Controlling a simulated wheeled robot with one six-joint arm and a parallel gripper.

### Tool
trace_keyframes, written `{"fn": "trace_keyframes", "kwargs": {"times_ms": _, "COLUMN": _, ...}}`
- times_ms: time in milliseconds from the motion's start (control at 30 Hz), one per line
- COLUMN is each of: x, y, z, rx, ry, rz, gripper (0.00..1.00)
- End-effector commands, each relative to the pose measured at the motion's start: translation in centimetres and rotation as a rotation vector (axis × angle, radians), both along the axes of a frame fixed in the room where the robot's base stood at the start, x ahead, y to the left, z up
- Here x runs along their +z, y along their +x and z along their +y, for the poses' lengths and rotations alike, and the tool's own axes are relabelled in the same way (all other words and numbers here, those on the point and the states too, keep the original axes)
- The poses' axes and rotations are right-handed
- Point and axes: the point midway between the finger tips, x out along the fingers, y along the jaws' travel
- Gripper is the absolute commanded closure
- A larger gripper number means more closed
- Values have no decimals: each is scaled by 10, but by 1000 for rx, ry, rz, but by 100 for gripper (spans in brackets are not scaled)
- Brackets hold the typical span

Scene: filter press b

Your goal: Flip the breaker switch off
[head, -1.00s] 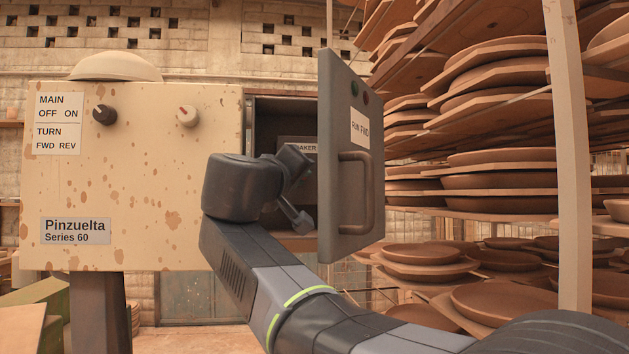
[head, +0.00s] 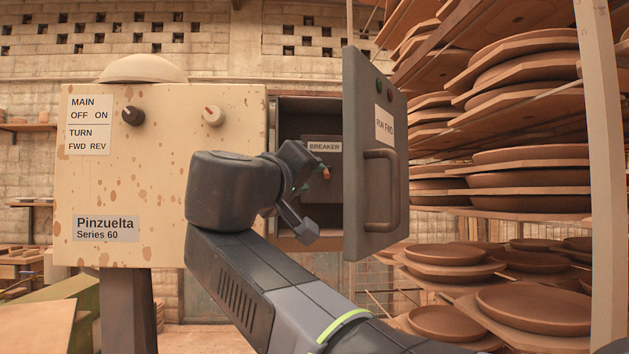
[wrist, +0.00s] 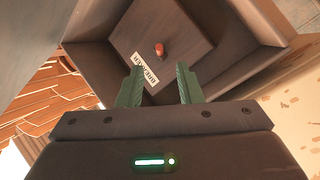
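The breaker switch is a small red-orange lever (head: 326,174) on a grey breaker box (head: 322,195) inside the open cabinet compartment. A white BREAKER label (head: 324,146) is above it. In the wrist view the lever (wrist: 158,50) shows beyond my fingertips, roughly between them. My gripper (wrist: 159,72) has its green fingers apart, with nothing between them. In the head view my gripper (head: 302,188) is at the compartment opening, partly hidden by my own wrist. I cannot tell whether a finger touches the lever.
The grey cabinet door (head: 370,230) with a handle stands open just right of my gripper. The cream Pinzuelta panel (head: 165,200) is on the left, with two knobs. Racks of clay plates (head: 530,180) and a pale post (head: 603,180) stand at the right.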

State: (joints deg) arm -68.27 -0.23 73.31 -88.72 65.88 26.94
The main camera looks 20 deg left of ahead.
Motion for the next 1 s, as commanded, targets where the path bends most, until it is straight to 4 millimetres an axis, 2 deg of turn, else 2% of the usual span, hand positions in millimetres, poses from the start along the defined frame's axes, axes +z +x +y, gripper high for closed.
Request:
{"fn": "trace_keyframes", "kwargs": {"times_ms": 200, "x": -3, "y": -35, "z": 0, "rx": 5, "ry": 1, "rz": -1, "gripper": 67}}
{"fn": "trace_keyframes", "kwargs": {"times_ms": 400, "x": -5, "y": -57, "z": -1, "rx": 4, "ry": 1, "rz": -1, "gripper": 67}}
{"fn": "trace_keyframes", "kwargs": {"times_ms": 600, "x": -6, "y": -66, "z": -2, "rx": 2, "ry": 1, "rz": 0, "gripper": 67}}
{"fn": "trace_keyframes", "kwargs": {"times_ms": 1000, "x": -7, "y": -67, "z": -3, "rx": 0, "ry": 1, "rz": 0, "gripper": 67}}
